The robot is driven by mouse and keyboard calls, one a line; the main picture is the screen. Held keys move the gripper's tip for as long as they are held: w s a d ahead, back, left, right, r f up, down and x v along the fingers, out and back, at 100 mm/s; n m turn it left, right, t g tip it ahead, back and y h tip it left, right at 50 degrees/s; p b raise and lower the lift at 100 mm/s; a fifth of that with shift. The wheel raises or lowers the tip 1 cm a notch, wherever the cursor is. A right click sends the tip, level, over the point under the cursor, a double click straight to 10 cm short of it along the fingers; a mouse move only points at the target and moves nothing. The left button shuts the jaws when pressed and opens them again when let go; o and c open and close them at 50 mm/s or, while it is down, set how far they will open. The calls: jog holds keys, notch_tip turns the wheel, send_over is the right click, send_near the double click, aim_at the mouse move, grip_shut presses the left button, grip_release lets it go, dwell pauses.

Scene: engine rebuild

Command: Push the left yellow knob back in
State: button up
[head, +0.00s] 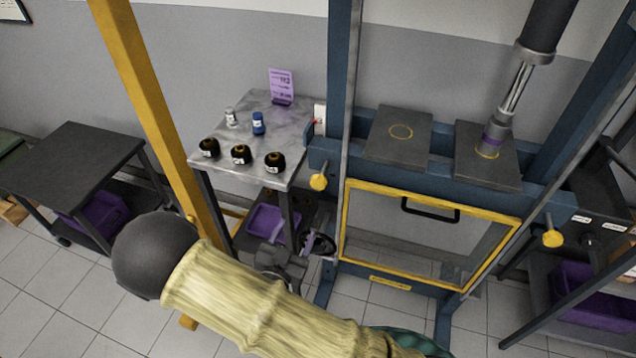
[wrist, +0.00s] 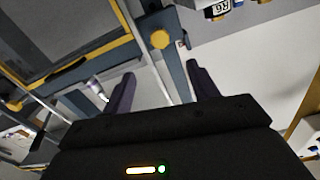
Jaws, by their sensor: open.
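The left yellow knob (head: 319,182) sticks out on a stem from the left side of the blue press frame (head: 440,177), beside the yellow-edged guard window. It also shows in the wrist view (wrist: 162,39), beyond the fingertips. A right yellow knob (head: 552,238) sits on the frame's other side. My gripper (head: 296,240) is below and a little left of the left knob in the head view. In the wrist view my gripper (wrist: 160,84) has its two dark fingers spread with nothing between them, apart from the knob.
A grey table (head: 240,130) with black-and-gold jars, small bottles and a purple sign stands left of the press. A yellow post (head: 150,100) rises at the left, behind my arm. The guard window (head: 430,230) has a black handle. Purple bins (head: 270,222) sit low down.

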aim_at(321, 174)
jog(key=p+x, duration=0.4)
jog(key=x, duration=1.3)
jog(key=shift+w, duration=0.2)
grip_shut()
jog(key=shift+b+x, duration=0.85)
jog(key=shift+x, duration=0.7)
grip_release()
jog(key=shift+s+f, duration=0.1)
